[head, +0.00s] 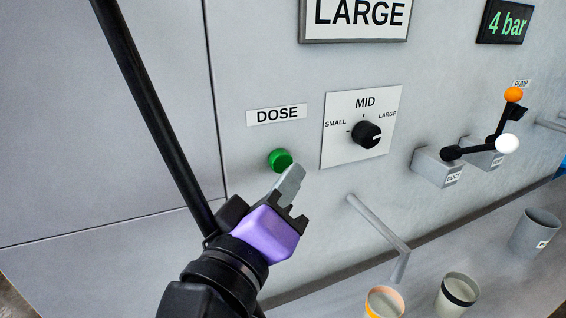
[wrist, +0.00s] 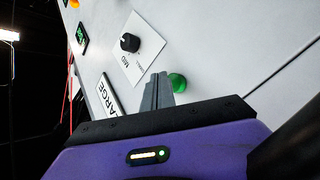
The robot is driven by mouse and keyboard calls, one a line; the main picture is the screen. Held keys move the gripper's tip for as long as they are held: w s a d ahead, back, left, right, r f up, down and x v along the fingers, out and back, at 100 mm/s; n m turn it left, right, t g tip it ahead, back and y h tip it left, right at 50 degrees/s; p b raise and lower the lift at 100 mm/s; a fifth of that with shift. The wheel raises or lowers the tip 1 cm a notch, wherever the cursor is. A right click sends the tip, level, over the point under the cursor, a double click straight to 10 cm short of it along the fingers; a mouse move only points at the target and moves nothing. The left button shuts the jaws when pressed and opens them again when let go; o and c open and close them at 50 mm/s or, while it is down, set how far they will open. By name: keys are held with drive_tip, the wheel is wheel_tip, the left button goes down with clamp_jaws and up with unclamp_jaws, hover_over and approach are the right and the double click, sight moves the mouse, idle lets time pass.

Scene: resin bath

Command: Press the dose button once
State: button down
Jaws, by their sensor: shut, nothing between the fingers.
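The green dose button (head: 280,160) is a round button on the grey panel, just below the DOSE label (head: 277,114). My gripper (head: 296,172) has a purple body and grey fingers, which are shut with nothing between them. In the head view the fingertips are just right of and below the button, close to it. In the wrist view the button (wrist: 178,83) shows right beside the fingertips (wrist: 158,78). I cannot tell whether they touch it.
A black selector knob (head: 366,134) on a white plate is right of the button. A LARGE sign (head: 357,14) and a 4 bar display (head: 505,22) are above. Levers with orange (head: 513,94) and white (head: 507,144) balls are at right. A spout (head: 380,222) and cups (head: 457,293) are below.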

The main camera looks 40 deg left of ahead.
drive_tip(key=shift+a, duration=0.15)
drive_tip(key=shift+w+a, duration=0.15)
drive_tip(key=shift+a, duration=0.1)
drive_tip(key=shift+w+a, duration=0.2)
drive_tip(key=shift+a, duration=0.3)
idle(0.8)
drive_tip(key=shift+d, duration=0.15)
drive_tip(key=shift+s+d+p, duration=0.35)
drive_tip(key=shift+d, duration=0.35)
drive_tip(key=shift+s+d+p, duration=0.15)
drive_tip(key=shift+s+d, duration=0.15)
drive_tip(key=shift+d, duration=0.5)
drive_tip(key=shift+s+d+p, duration=0.2)
drive_tip(key=shift+s+d, duration=0.15)
drive_tip(key=shift+d, duration=0.4)
drive_tip(key=shift+s+d+p, duration=0.15)
drive_tip(key=shift+s+d, duration=0.15)
drive_tip(key=shift+d, duration=0.5)
drive_tip(key=shift+r, duration=0.1)
